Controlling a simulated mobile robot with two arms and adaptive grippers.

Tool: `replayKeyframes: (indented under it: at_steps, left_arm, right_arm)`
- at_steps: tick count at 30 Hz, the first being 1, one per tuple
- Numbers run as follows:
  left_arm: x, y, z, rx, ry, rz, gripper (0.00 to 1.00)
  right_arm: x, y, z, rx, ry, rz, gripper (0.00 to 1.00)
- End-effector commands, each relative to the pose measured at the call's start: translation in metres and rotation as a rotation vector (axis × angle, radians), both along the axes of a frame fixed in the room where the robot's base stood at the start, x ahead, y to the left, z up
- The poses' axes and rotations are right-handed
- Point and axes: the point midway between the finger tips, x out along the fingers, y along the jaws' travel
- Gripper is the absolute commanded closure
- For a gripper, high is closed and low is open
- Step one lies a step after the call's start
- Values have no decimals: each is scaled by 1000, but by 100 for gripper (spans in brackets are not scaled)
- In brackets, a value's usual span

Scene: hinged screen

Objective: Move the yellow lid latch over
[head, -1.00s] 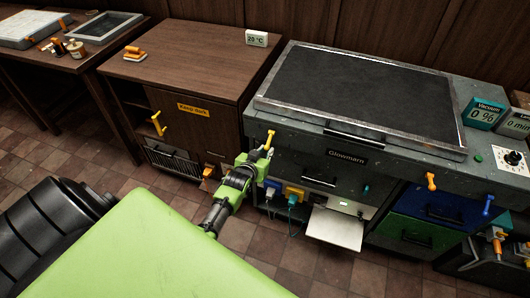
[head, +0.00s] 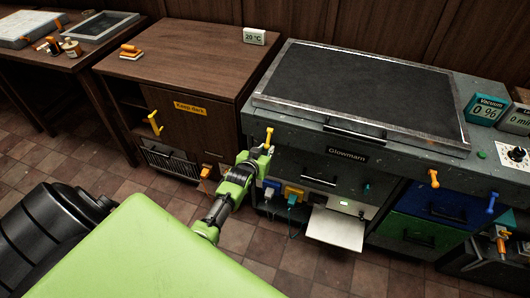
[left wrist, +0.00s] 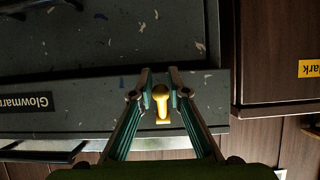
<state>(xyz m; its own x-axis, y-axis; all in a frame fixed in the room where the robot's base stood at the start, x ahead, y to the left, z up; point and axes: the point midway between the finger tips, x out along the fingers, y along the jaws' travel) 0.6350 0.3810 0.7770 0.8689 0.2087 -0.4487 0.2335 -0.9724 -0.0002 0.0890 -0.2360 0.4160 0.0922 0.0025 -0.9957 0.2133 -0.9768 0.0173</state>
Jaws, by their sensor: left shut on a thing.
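The yellow lid latch (head: 269,135) sticks up at the front left corner of the grey Glowmann bench. My left gripper (head: 263,151) reaches it from the front, its fingers at the latch's lower part. In the left wrist view the latch (left wrist: 161,100) stands between the two fingers of my left gripper (left wrist: 160,84), which are closed in on it. The dark framed lid (head: 355,90) lies flat and closed on top of the bench. My right gripper is not in view.
A brown cabinet (head: 180,75) with a yellow "Keep dark" label stands left of the bench. An orange latch (head: 434,178) and a blue latch (head: 491,203) sit on the bench front at right. A pale tray (head: 335,228) juts out low in front.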

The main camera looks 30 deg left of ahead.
Motion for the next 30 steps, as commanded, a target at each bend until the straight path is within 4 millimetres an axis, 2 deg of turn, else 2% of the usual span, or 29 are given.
replayKeyframes:
  at_steps: [19, 20, 21, 30]
  left_arm:
    - [6, 1, -2, 0, -2, 0, 96]
    - [6, 1, -2, 0, -2, 0, 77]
    - [6, 1, -2, 0, -2, 0, 66]
    - [5, 1, -2, 0, -1, 0, 65]
  right_arm:
    - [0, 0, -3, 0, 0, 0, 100]
    - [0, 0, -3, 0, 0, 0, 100]
    - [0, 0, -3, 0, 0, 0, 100]
    - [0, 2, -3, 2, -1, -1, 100]
